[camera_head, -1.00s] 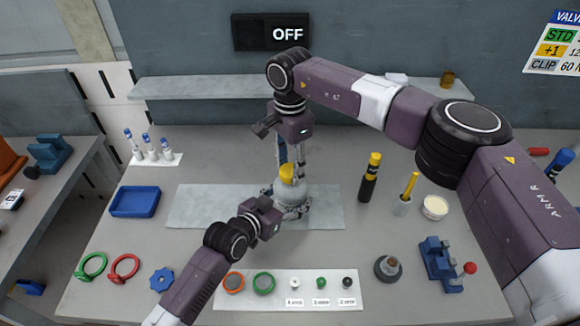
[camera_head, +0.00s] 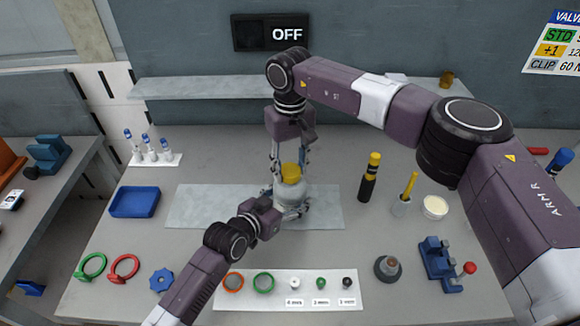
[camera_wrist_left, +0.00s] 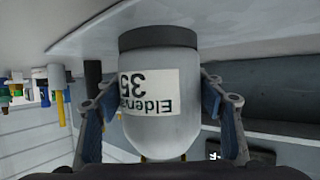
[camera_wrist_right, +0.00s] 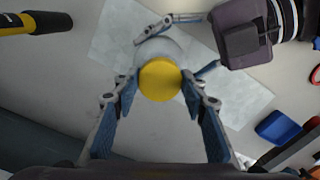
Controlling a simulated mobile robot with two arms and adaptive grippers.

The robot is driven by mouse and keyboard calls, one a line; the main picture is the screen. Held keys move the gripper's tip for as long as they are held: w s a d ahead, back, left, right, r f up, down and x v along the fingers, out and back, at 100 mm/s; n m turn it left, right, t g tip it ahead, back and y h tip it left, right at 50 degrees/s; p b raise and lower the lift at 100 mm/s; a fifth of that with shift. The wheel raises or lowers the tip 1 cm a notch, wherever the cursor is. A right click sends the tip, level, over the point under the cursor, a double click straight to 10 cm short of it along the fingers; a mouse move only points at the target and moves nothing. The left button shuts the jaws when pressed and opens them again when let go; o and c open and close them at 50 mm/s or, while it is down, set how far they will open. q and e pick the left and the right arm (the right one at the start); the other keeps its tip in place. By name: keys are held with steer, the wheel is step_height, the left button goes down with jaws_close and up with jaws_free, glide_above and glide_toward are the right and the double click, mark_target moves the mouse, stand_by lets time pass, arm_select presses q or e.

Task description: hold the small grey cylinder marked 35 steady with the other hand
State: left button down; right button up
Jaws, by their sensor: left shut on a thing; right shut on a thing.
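The small grey cylinder (camera_head: 289,193) stands upright on the light mat (camera_head: 205,207) with a yellow cap (camera_head: 290,171) on top. In the left wrist view its label reads 35, upside down (camera_wrist_left: 160,110). My left gripper (camera_head: 285,205) is shut around its body from the front left; its fingers lie on both sides in the left wrist view (camera_wrist_left: 162,105). My right gripper (camera_wrist_right: 160,82) comes from above and is shut on the yellow cap, which sits between its fingertips. The right fingers partly hide the cylinder in the head view.
A blue tray (camera_head: 135,202) is at the left. A dark yellow-topped tool (camera_head: 369,178), a cup with a yellow stick (camera_head: 402,207) and a white bowl (camera_head: 435,207) stand at the right. A white parts sheet (camera_head: 300,303) lies in front. The sign (camera_head: 272,33) reads OFF.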

steer(key=shift+w+d, duration=0.1)
steer(key=shift+w, duration=0.05)
steer(key=o, duration=1.3)
steer(key=shift+r, duration=0.1)
